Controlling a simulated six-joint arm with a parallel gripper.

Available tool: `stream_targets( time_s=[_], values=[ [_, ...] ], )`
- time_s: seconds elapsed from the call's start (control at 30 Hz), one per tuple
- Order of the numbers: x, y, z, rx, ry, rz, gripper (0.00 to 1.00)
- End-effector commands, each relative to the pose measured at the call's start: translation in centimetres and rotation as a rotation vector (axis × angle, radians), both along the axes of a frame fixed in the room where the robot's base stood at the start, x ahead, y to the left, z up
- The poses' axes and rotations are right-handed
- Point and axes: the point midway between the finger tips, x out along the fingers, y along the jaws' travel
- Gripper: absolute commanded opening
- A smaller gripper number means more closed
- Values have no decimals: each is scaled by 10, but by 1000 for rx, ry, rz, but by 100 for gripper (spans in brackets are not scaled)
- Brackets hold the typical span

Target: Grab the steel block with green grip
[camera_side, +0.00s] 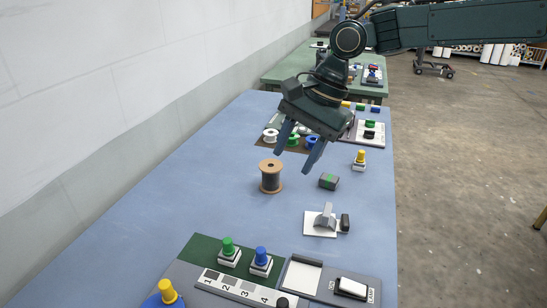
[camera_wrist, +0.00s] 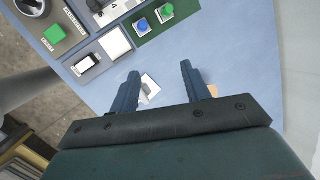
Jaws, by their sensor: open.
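The steel block with green grip (camera_side: 329,181) is a small dark block with a green patch on top, lying on the blue table right of centre in the side view. I cannot make it out in the wrist view, where my gripper hides part of the table. My gripper (camera_side: 293,162) points down above the table, up and left of the block in the side view, apart from it. Its two fingers are spread with nothing between them; they also show in the wrist view (camera_wrist: 160,70).
A brown-ended spool (camera_side: 270,177) stands left of the block. A white plate with a grey fixture (camera_side: 322,222) lies nearer the camera, and a yellow-knobbed piece (camera_side: 359,160) stands behind. A panel with green and blue knobs (camera_side: 245,258) fills the front. The table's left middle is clear.

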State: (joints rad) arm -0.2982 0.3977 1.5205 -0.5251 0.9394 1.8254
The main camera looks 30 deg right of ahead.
Motion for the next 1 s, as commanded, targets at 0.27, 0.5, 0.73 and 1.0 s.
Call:
stream_targets(
  time_s=[0.27, 0.5, 0.73, 1.0],
  values=[
    [25, 54, -51, 35, 162, -158, 47],
    [33, 86, -87, 44, 267, -267, 47],
    [35, 94, -97, 45, 297, -301, 47],
    [34, 97, -103, 45, 299, -302, 47]
  ],
)
